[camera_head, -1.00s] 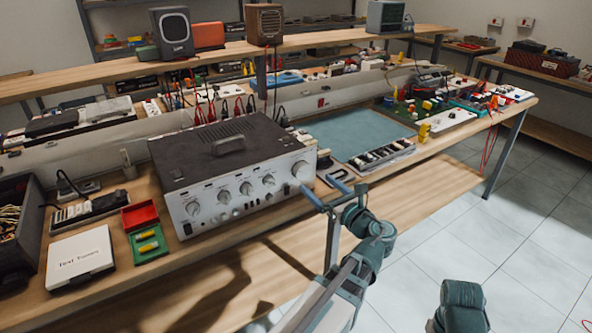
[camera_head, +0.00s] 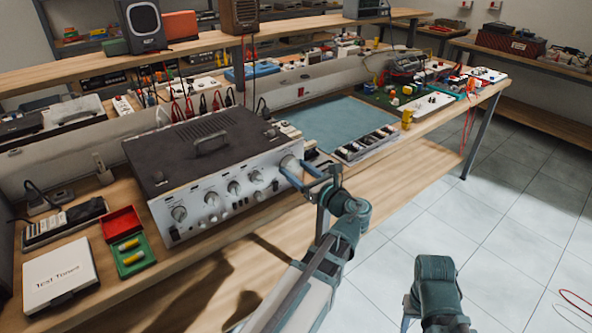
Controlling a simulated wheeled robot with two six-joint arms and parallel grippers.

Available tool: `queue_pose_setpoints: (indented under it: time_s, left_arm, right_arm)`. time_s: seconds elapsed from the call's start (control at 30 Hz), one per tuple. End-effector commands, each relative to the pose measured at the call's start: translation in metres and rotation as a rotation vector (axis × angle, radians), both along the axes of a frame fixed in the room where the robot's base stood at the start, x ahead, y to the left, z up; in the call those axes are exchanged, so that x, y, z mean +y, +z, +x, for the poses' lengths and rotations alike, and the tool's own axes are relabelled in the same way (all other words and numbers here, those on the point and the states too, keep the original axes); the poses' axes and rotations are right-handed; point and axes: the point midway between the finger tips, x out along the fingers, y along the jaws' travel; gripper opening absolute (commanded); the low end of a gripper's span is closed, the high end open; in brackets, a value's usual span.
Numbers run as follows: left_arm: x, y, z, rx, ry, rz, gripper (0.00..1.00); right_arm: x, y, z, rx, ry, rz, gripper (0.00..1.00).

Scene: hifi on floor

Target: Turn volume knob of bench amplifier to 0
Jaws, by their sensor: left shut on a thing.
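The bench amplifier (camera_head: 205,165) is a silver-fronted box with a dark top and a handle. It stands on the wooden bench, its front panel carrying a row of knobs. The large volume knob (camera_head: 289,164) is at the right end of the panel. My left gripper (camera_head: 293,171) is at this knob, its blue fingers shut on it and partly covering it. The knob's pointer and scale are too small to read. My right arm shows at the lower right, but its gripper fingers cannot be made out.
A white Test Tones box (camera_head: 60,281) and red and green trays (camera_head: 122,222) lie left of the amplifier. A parts tray (camera_head: 367,145) and a blue-green mat (camera_head: 335,124) lie to its right.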

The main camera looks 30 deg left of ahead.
Motion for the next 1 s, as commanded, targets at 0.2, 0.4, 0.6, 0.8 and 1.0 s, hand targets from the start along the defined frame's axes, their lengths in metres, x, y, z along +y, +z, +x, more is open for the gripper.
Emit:
queue_pose_setpoints:
  time_s: [0.2,0.4,0.6,0.8,1.0]
  left_arm:
    - [-0.0001,0.0000,-0.0001,-0.001,0.000,0.000,0.10]
    - [-0.0001,0.0000,-0.0001,-0.037,0.000,-0.015,0.10]
    - [0.0001,0.0000,-0.0002,-0.149,0.001,-0.062,0.10]
    - [0.0000,0.0000,-0.0003,-0.316,0.001,-0.131,0.10]
    - [0.0001,-0.0001,-0.0004,-0.492,0.001,-0.204,0.10]
  right_arm:
    - [0.0000,0.0000,0.0000,0.000,0.000,0.000,0.50]
    - [0.0000,0.0000,0.0000,0.000,0.000,0.000,0.50]
    - [0.0000,0.0000,0.0000,0.000,0.000,0.000,0.50]
    - [0.0000,-0.0001,0.0000,0.000,0.000,0.000,0.50]
    - [0.0000,-0.0001,0.0000,0.000,0.000,0.000,0.50]
